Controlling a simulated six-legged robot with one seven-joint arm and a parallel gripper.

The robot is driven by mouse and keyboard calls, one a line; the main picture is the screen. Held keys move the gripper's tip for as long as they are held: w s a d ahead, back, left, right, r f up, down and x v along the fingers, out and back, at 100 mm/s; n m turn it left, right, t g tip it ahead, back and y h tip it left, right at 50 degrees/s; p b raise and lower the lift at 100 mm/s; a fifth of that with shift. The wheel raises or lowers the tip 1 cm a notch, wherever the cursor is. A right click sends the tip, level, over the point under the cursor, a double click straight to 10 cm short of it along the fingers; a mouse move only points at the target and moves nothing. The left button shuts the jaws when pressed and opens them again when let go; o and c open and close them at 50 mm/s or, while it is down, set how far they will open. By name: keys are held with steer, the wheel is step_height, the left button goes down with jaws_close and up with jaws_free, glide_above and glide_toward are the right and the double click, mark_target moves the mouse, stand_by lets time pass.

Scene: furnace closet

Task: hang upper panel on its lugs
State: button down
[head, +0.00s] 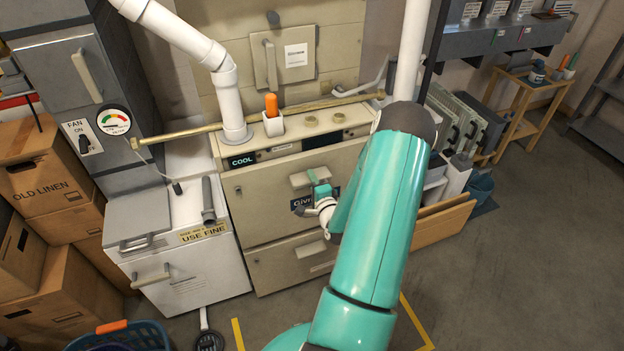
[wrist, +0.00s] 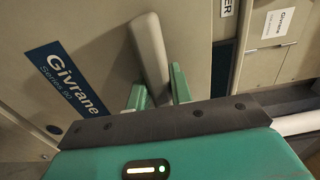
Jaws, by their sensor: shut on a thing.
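The upper panel (head: 265,200) is a cream sheet with a blue Givrane label, on the front of the furnace, below the control strip. In the wrist view the panel (wrist: 105,30) fills the upper left, with its label (wrist: 62,72) tilted. My gripper (head: 322,188) is in front of it, partly hidden by my teal arm. In the wrist view my gripper's (wrist: 158,88) green fingers are shut on the panel's pale bar handle (wrist: 150,50). The lugs are not visible, and I cannot tell whether the panel sits on them.
The lower panel (head: 285,262) is below. A long rod (head: 345,101) and an orange-handled tool in a cup (head: 273,124) lie along the furnace top. A white cabinet (head: 195,275) and boxes (head: 45,170) stand left. Clear floor (head: 520,250) lies right.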

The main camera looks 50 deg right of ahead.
steer(key=shift+f, duration=0.1)
steer(key=c, duration=1.2)
jaws_free()
steer(key=shift+o, duration=0.2)
steer(key=shift+f, duration=0.15)
steer(key=v, duration=0.8)
